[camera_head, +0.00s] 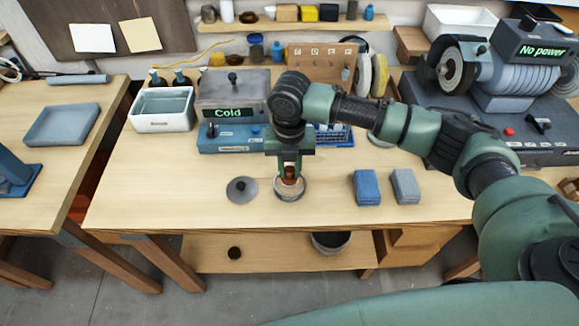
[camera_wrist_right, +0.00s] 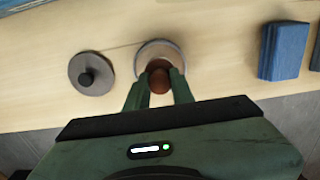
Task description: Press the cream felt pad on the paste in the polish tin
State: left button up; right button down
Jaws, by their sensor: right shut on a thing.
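The polish tin (camera_head: 290,197) is a round metal tin standing open near the front edge of the wooden bench; it also shows in the wrist view (camera_wrist_right: 146,50). My right gripper (camera_head: 291,170) points down over the tin and is shut on the brown knob of the felt pad (camera_head: 290,174). The knob shows between the fingers in the wrist view (camera_wrist_right: 159,80). The pad's underside and most of the paste are hidden, so I cannot tell whether they touch. A grey lid with a dark knob (camera_head: 242,189) lies left of the tin. My left gripper is not in view.
A blue block (camera_head: 367,188) and a grey block (camera_head: 405,187) lie right of the tin. Behind stand a white basin (camera_head: 163,110), a grey tank marked "Cold" (camera_head: 233,92) and a bench grinder (camera_head: 480,75) marked "No power". The bench left of the lid is clear.

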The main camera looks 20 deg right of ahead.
aim_at(290, 169)
jog(key=shift+f, duration=0.55)
dwell(0.5)
notch_tip(290, 169, up, 7)
jog(key=p, duration=0.7)
jog(key=shift+r, duration=0.1)
dwell(0.7)
